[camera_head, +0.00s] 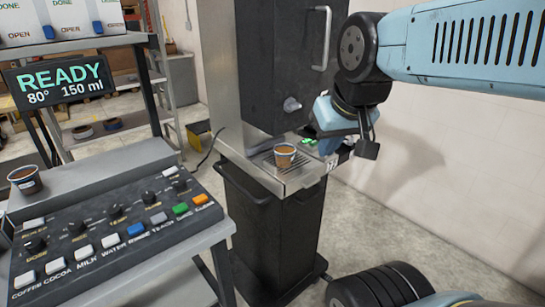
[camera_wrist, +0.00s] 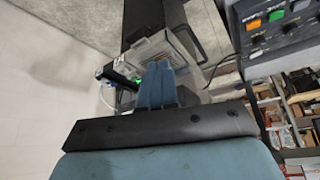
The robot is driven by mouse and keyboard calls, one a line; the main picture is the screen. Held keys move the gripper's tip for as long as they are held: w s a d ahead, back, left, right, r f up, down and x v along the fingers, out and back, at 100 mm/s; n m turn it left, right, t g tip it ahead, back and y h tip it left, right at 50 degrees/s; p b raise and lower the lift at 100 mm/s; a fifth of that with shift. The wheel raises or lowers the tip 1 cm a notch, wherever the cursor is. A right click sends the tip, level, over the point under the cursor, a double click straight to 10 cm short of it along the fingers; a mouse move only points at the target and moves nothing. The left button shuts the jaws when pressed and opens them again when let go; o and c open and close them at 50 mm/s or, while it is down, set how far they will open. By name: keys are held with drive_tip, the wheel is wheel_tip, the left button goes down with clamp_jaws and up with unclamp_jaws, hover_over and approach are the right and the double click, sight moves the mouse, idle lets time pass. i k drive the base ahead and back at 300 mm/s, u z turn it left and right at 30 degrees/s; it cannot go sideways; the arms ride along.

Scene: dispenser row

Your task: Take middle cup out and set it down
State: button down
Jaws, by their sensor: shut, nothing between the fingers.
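A second cup with brown contents (camera_head: 25,180) stands on the grey console at the left. My gripper's blue fingers (camera_wrist: 158,72) are shut together and empty in the wrist view. In the head view my gripper is right of the tray and above its level, apart from the cup. I cannot make out the cup in the wrist view.
The dispenser body (camera_head: 285,60) rises behind the tray. A green-lit device (camera_head: 328,144) sits at the tray's right end. A button console (camera_head: 115,230) and a READY display (camera_head: 62,82) stand at the left.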

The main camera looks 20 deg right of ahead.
sight(284, 152)
drive_tip(key=u, duration=1.25)
drive_tip(key=i, duration=0.1)
drive_tip(key=z, duration=2.5)
drive_tip(key=k, duration=0.75)
drive_tip(key=u, duration=0.35)
